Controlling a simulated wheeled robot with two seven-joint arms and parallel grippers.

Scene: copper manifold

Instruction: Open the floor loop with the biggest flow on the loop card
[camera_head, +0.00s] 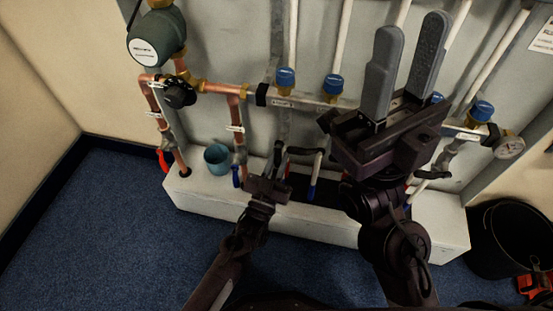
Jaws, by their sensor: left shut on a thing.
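The copper manifold has a bar (308,98) with several blue-capped loop valves, among them one at the left (285,77), one beside it (333,84) and one at the far right (482,110). My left gripper (279,155) is low in front of the bar, shut on what looks like a valve lever; its jaws mostly hide it. A blue-handled lever (313,181) hangs just to its right. My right gripper (406,40) is raised close to the camera, open and empty, hiding part of the bar. The loop card (542,38) is cut off at the right edge and unreadable.
A green-grey pump (157,40) is at upper left. A teal cup (217,158) stands on the white ledge (340,228). A gauge (509,147) ends the bar at right. A black bucket (510,238) stands at lower right. Blue carpet (90,230) is clear at left.

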